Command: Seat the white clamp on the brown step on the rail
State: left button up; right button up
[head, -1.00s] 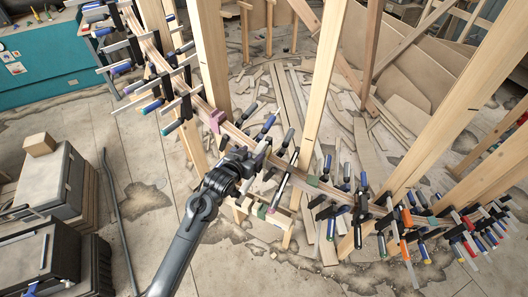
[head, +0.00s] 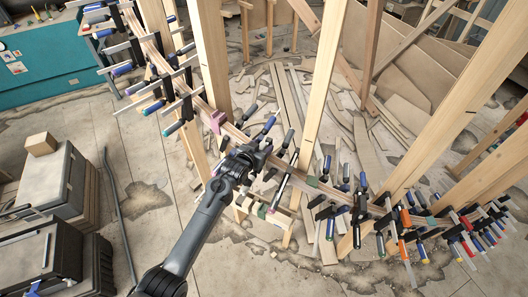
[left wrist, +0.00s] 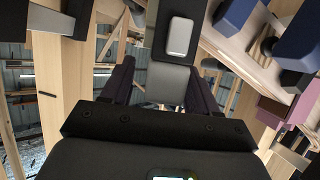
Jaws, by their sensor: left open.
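The curved laminated rail (head: 237,133) runs from upper left to lower right in the head view, carrying many clamps. My left gripper (head: 264,148) is at the rail's near side, right of the pink block (head: 218,121). In the left wrist view its dark fingers (left wrist: 160,88) stand apart, with a black bar bearing a pale pad (left wrist: 179,36) beyond them. I cannot tell whether that is part of the white clamp. I cannot pick out the brown step surely. My right gripper is not in view.
Clamps with blue handles (head: 269,125) crowd the rail beside the gripper. Upright wooden posts (head: 322,80) rise around it. A low wooden stand (head: 282,216) is below. Dark cases (head: 50,190) stand at the left. Blue clamp parts (left wrist: 236,14) are close in the wrist view.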

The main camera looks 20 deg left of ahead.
pick_arm(q)
jog(key=shift+w, duration=0.15)
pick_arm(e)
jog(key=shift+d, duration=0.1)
pick_arm(q)
grip_shut()
dwell(0.4)
jog(key=shift+r, duration=0.1)
